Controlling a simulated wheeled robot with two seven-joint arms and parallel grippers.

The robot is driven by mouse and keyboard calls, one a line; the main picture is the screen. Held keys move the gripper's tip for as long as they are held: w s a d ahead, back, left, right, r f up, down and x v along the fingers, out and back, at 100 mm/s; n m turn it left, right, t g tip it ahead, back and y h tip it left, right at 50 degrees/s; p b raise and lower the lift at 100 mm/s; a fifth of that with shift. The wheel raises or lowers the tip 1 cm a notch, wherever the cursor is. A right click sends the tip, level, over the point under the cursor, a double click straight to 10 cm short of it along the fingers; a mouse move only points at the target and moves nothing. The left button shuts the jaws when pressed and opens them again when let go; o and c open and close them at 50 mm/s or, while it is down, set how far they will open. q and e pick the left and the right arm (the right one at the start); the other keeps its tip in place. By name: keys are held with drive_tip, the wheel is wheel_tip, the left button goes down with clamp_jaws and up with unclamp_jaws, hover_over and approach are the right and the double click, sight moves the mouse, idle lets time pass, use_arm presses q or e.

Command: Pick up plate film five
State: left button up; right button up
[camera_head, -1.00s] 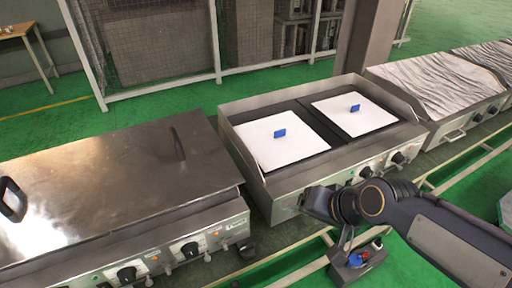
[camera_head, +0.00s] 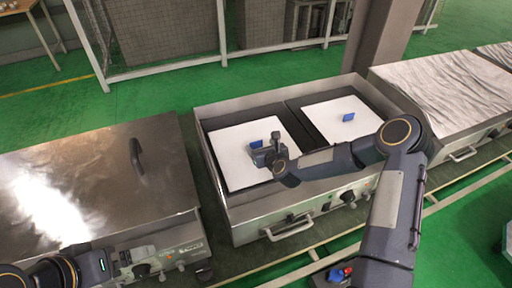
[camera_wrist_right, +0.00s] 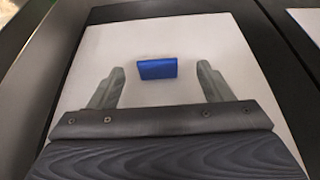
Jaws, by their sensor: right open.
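In the right wrist view the blue grip (camera_wrist_right: 157,67) stands just beyond and between the open fingertips of the right gripper (camera_wrist_right: 160,75), with nothing held. No film number can be read. My left arm shows at the lower left, its fingertips out of view.
The heating unit (camera_head: 222,216) has raised metal walls and a front handle (camera_head: 288,229). A closed metal-lidded unit (camera_head: 90,185) stands at left with an upright handle. Another unit with a streaked top (camera_head: 445,92) stands at right.

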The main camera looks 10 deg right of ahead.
sight(256, 143)
drive_tip(key=shift+x, duration=0.9)
drive_tip(key=p+x, duration=0.2)
drive_tip(key=x, duration=0.2)
drive_tip(key=shift+w+a+f, duration=0.1)
drive_tip(key=shift+a+f, duration=0.1)
drive_tip(key=shift+a, duration=0.05)
drive_tip(key=shift+w+f, duration=0.2)
drive_tip(key=shift+w, duration=0.1)
drive_tip(key=c, duration=1.2)
drive_tip(key=shift+r, duration=0.1)
